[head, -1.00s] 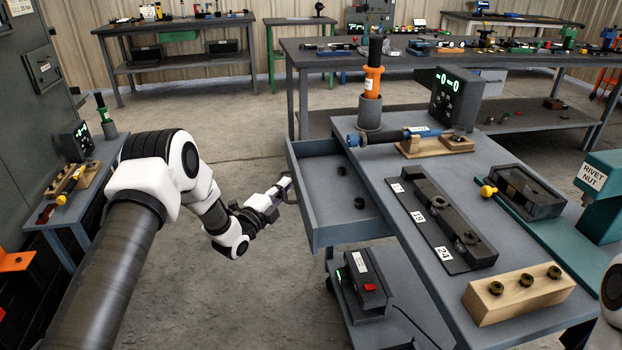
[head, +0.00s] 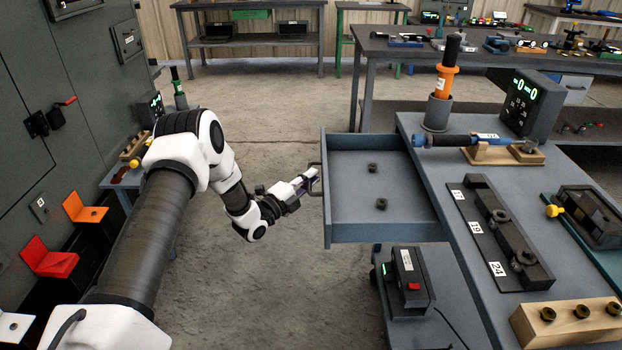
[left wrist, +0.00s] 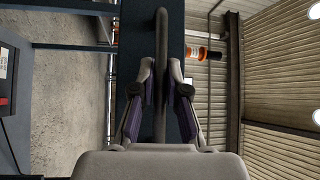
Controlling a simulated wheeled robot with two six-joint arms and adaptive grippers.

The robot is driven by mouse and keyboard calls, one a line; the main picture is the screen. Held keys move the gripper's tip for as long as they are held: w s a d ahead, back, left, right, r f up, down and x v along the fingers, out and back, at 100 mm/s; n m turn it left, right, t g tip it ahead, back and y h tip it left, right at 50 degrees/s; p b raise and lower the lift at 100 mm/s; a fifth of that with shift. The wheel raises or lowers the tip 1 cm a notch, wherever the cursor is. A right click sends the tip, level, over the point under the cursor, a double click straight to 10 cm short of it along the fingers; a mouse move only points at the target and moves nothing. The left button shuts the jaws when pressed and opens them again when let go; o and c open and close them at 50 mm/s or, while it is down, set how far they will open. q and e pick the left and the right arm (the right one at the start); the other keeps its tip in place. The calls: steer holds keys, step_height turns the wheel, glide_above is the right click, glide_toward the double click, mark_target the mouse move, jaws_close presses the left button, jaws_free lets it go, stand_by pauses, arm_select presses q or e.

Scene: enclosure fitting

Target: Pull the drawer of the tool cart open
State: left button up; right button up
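The drawer (head: 349,188) of the grey tool cart (head: 424,163) stands well out from the cart's left side, with two small dark nuts (head: 381,204) inside. Its bar handle (head: 318,180) is on the drawer's left face. My left gripper (head: 310,180) is at this handle. In the left wrist view the handle bar (left wrist: 161,50) runs between the two fingers (left wrist: 161,88), which are closed in on it from both sides. My right gripper is not in view.
On the cart top are a blue-handled tool (head: 450,140) on a wooden stand, a display box (head: 531,102) and a wooden block with holes (head: 567,322). A charger-like box (head: 408,275) sits on the lower shelf. Floor (head: 270,290) left of the drawer is clear.

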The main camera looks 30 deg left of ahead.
arm_select(q)
steer(key=shift+o, duration=1.2)
steer(key=v, duration=1.2)
steer(key=shift+a, duration=0.1)
